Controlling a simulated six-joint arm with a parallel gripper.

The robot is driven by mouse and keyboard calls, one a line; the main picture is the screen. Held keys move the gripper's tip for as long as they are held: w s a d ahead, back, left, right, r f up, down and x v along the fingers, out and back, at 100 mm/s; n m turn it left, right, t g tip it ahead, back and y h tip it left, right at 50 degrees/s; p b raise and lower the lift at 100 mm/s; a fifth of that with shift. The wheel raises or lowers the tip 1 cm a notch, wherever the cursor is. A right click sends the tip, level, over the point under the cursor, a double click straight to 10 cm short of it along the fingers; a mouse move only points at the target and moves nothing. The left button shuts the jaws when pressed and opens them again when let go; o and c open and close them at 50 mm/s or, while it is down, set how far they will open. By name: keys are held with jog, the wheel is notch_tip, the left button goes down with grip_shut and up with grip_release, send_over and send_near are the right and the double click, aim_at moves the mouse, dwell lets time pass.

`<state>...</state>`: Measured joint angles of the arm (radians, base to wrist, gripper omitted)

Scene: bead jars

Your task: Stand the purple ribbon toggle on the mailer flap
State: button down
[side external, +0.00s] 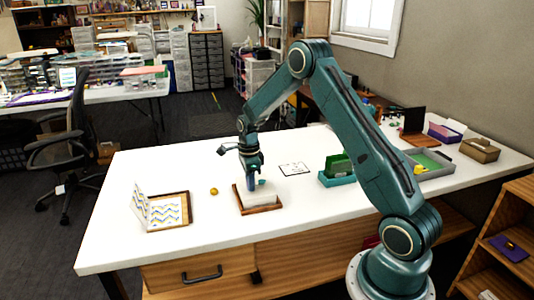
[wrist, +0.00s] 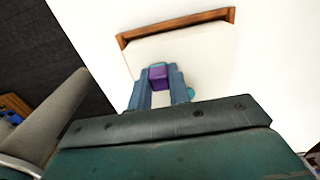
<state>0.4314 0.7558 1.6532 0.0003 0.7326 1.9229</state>
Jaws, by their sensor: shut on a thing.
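The purple ribbon toggle (wrist: 158,76) shows in the wrist view between my two blue fingers, with a teal edge at its far end. My gripper (wrist: 156,72) is shut on it. In the side view my gripper (side external: 254,190) points down over a pale, thick slab (side external: 263,200) in a wooden tray; the toggle cannot be made out there. The slab (wrist: 205,55) may be the mailer flap; I cannot tell for sure. Whether the toggle touches the slab is unclear. A small teal piece (wrist: 190,93) sits on the slab beside my fingers, partly hidden.
A yellow ball (side external: 214,191) lies left of the wooden tray (side external: 262,209). A patterned folded card (side external: 143,208) stands further left. A flat printed sheet (side external: 294,169) lies behind right, and a green box (side external: 338,166) stands to the right. The white table's front left is clear.

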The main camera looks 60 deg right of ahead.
jog(key=shift+r, duration=0.15)
notch_tip(320, 180, up, 19)
jog(key=w+d, duration=0.2)
notch_tip(320, 180, down, 16)
jog(key=shift+r, duration=0.2)
dwell(0.6)
jog(key=shift+f, duration=2.1)
jog(key=shift+f, duration=0.15)
jog(key=c, duration=1.3)
grip_release()
